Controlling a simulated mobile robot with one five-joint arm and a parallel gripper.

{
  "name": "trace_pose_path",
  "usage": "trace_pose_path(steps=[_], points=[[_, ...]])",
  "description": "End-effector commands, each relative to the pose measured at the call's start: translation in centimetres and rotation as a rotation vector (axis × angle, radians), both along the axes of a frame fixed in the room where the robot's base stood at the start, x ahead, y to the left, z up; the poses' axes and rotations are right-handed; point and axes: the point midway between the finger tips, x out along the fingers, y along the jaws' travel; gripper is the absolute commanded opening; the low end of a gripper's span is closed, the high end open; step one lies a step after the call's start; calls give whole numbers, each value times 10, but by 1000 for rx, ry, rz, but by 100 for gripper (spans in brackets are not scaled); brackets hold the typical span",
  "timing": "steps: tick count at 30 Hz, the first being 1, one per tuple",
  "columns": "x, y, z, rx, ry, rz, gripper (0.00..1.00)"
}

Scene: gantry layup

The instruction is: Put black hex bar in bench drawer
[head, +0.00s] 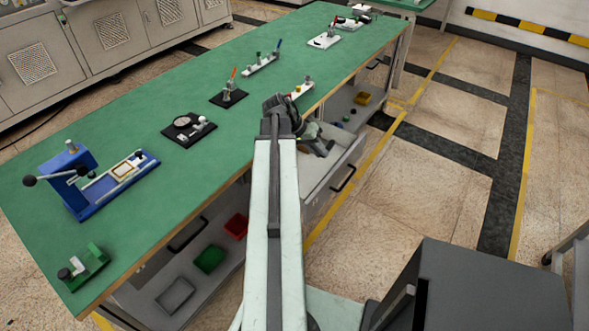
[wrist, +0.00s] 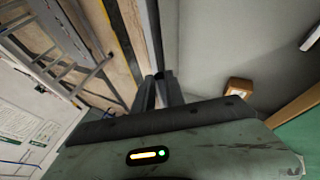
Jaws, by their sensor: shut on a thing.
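The bench drawer (head: 343,167) is pulled open on the right side of the green-topped bench, with a dark handle on its front. In the wrist view its grey inside (wrist: 215,45) fills the upper right. My gripper (head: 318,143) is low over the open drawer, beside the bench edge. In the wrist view my gripper (wrist: 160,92) points toward the drawer near its front wall. It is shut on a dark thing, taken as the black hex bar; the bar is mostly hidden by the fingers and hard to tell from them.
A small brown block (wrist: 238,91) shows in the drawer. The green bench top (head: 120,210) holds a blue press (head: 75,180), a green fixture (head: 85,265) and several small stations. Red (head: 236,226) and green (head: 210,259) bins sit on the shelf below. Floor right of the drawer is clear.

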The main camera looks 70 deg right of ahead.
Motion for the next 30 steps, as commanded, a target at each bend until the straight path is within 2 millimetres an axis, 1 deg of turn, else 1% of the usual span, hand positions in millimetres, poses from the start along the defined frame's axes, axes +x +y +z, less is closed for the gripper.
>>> trace_pose_path(steps=[1, 3, 6, 11, 14, 18, 21, 23, 27, 29, 30], points=[[24, 4, -15, -2, 5, -22, 0], [46, 13, -19, -8, 13, -61, 0], [63, 22, -21, -14, 21, -97, 0], [66, 25, -21, -17, 22, -111, 0], [66, 25, -33, -17, 22, -111, 0], [66, 25, -65, -17, 21, -110, 0], [65, 25, -84, -17, 21, -110, 0], [65, 25, -87, -17, 21, -110, 0], [65, 24, -85, -17, 21, -110, 0], [65, 24, -93, -17, 21, -110, 0], [65, 24, -100, -17, 21, -110, 0]])
